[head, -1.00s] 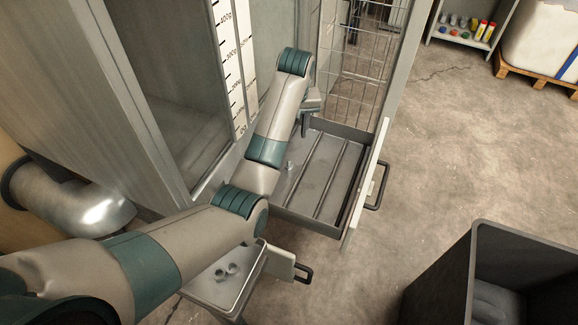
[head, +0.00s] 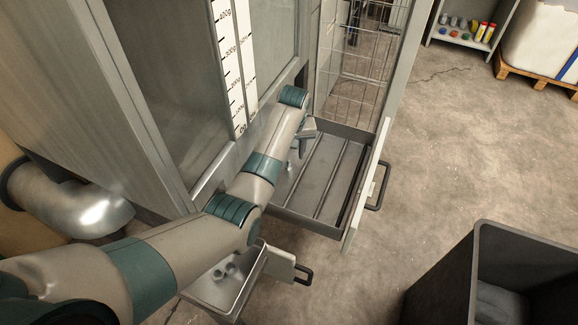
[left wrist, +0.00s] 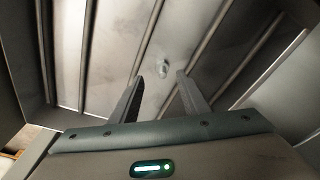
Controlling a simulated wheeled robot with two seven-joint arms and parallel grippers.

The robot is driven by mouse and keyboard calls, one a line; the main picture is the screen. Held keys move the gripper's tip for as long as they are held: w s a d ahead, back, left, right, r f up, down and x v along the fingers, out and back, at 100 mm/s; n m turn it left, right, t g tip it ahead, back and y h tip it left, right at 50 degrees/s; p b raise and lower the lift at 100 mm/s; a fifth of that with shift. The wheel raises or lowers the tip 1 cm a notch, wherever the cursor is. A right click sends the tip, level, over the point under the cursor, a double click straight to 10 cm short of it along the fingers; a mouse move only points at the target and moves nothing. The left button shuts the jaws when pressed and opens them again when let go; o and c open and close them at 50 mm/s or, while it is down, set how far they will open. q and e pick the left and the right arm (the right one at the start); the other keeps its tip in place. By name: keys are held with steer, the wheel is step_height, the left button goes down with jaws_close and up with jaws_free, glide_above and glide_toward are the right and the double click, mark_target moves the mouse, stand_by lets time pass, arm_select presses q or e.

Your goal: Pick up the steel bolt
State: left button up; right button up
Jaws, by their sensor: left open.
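The steel bolt (left wrist: 163,67) is a small pale grey piece in the left wrist view. It lies on the floor of a ribbed grey drawer (left wrist: 120,50), between two of its raised dividers. The drawer (head: 268,208) is pulled out in the head view, where my left arm covers part of its left side. My left gripper (head: 303,148) is over the left part of this drawer. In the left wrist view its two fingers (left wrist: 160,80) are apart with nothing between them, and the bolt shows just beyond the fingertips. My right gripper is not in view.
A tall cabinet (head: 150,90) with a scale strip stands left of the drawer. A lower tray (head: 222,296) holds small round pieces. A dark bin (head: 470,240) stands at the lower right. The floor between is clear.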

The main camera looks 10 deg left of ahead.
mark_target(289, 160)
arm_select(q)
steer(key=shift+f, duration=0.1)
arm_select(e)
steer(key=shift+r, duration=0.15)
arm_select(q)
steer(key=shift+f, duration=0.1)
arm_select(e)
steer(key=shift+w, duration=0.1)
arm_select(q)
steer(key=shift+w+f, duration=0.1)
steer(key=shift+f, duration=0.15)
steer(key=f, duration=0.2)
steer(key=f+b, duration=0.1)
steer(key=shift+w+a+f, duration=0.3)
steer(key=shift+a+f, duration=0.05)
steer(key=shift+f, duration=0.35)
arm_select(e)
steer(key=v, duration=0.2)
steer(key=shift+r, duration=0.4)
arm_select(q)
jaws_close()
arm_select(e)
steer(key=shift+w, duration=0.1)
